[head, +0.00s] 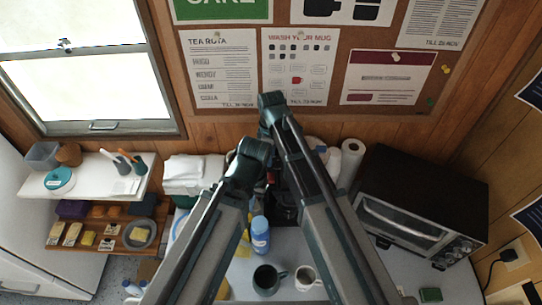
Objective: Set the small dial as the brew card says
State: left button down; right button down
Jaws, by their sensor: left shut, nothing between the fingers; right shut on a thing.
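My two arms rise from the bottom middle and bend over the counter. Their bends cover the space in front of the back wall. I see no fingertips of either gripper; they are hidden behind my arm links. A dark machine (284,208) with a small red part stands between and behind the arms, mostly covered. I cannot make out a small dial on it. Several knobs (462,248) show on the front of a black oven (420,206) at the right. I cannot pick out a brew card with readable settings.
A blue bottle (260,236), a dark mug (267,280) and a white mug (305,279) stand on the counter near my arms. A paper roll (350,163) stands beside the oven. A pinboard (335,60) with notices hangs behind. Shelves (105,174) are at left.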

jog(key=m, duration=1.1)
jog(key=shift+m, duration=0.3)
dwell(0.4)
jog(key=c, duration=0.6)
grip_release()
jog(key=shift+r, duration=0.1)
